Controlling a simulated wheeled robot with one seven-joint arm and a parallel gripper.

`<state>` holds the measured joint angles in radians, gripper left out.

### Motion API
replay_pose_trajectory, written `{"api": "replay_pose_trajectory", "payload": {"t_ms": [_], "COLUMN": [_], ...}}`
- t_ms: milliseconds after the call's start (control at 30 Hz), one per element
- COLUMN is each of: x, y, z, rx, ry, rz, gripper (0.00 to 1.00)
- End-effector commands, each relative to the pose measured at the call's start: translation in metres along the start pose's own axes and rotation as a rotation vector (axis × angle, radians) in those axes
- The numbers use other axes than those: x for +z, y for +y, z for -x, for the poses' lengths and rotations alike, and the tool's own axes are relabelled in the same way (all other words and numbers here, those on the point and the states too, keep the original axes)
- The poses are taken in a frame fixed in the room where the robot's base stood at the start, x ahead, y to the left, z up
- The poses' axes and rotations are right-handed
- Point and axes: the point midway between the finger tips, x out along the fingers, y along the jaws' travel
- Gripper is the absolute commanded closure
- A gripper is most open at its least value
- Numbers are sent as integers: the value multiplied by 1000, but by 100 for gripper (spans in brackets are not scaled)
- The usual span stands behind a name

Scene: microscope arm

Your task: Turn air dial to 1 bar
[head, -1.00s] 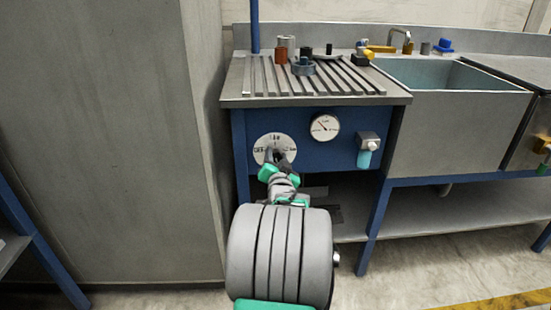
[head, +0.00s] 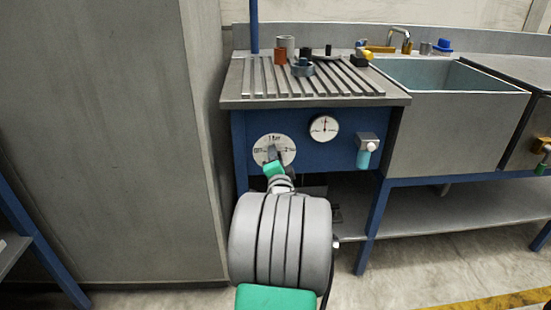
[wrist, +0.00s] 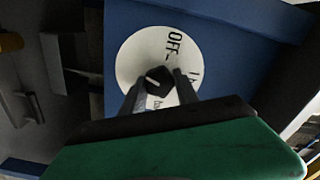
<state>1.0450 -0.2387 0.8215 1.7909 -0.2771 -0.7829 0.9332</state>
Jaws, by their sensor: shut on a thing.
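The air dial (head: 289,142) is a round white plate on the blue front panel, with OFF at its left and 1 Bar at its top in the head view. My gripper (head: 273,158) reaches up to it from below and covers its middle. In the wrist view the dial plate (wrist: 133,55) shows OFF at the top. Its black knob (wrist: 153,82) sits between the two fingers of my gripper (wrist: 158,88), which is shut on it. The knob's exact pointing direction is hard to tell. The pressure gauge (head: 324,128) to the right has its needle straight up.
A small filter unit with a light-blue bowl (head: 364,158) hangs right of the gauge. The slatted bench top (head: 262,78) above holds several small parts. A sink (head: 455,75) stands to the right, and a grey wall (head: 110,140) is close on the left.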

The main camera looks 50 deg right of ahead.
Motion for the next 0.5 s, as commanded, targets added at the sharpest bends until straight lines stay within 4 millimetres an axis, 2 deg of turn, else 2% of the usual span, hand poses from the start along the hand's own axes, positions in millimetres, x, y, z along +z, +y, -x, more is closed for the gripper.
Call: {"api": "replay_pose_trajectory", "payload": {"t_ms": [367,400,500], "x": [-3,-3,-2], "y": [-1,-1,-1], "z": [0,0,0], "rx": [-2,-2,-2], "ry": [5,5,4], "rz": [-2,-1,-2], "gripper": [100,62,54]}}
